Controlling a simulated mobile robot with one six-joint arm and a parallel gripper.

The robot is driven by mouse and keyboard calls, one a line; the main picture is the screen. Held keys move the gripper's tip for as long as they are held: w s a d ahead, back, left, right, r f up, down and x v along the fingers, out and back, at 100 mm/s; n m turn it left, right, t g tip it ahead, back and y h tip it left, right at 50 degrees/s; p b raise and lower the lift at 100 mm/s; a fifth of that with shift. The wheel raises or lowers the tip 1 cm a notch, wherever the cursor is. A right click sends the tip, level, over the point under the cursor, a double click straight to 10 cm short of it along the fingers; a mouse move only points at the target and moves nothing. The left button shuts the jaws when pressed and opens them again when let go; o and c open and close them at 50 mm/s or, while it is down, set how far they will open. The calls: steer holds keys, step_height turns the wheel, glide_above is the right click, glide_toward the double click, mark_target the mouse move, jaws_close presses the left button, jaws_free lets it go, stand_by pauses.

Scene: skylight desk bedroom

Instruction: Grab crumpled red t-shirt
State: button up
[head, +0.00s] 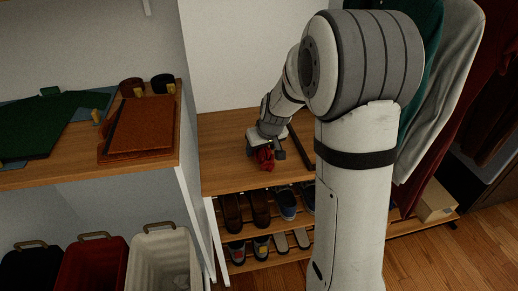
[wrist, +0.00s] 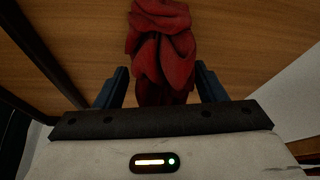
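The crumpled red t-shirt (head: 265,160) is a small dark-red bundle on the wooden top of the shoe bench. In the wrist view the red t-shirt (wrist: 163,45) runs from the top edge down between my two fingers. My gripper (head: 266,153) is low over the bench top, right at the shirt. In the wrist view my gripper (wrist: 162,82) is open, with one dark finger on each side of the cloth. A narrow gap shows at the left finger; at the right finger I cannot tell whether it touches. The lower end of the shirt is hidden by the gripper body.
The bench top (head: 223,133) is bare left of the shirt. A dark-edged item (head: 300,145) lies to its right. Shoes (head: 244,210) fill the racks below. A desk (head: 60,178) with an orange-brown folder (head: 140,130) stands left, above laundry bins (head: 92,262). Clothes (head: 440,90) hang at right.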

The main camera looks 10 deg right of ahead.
steer(key=c, duration=0.6)
steer(key=shift+r, duration=0.1)
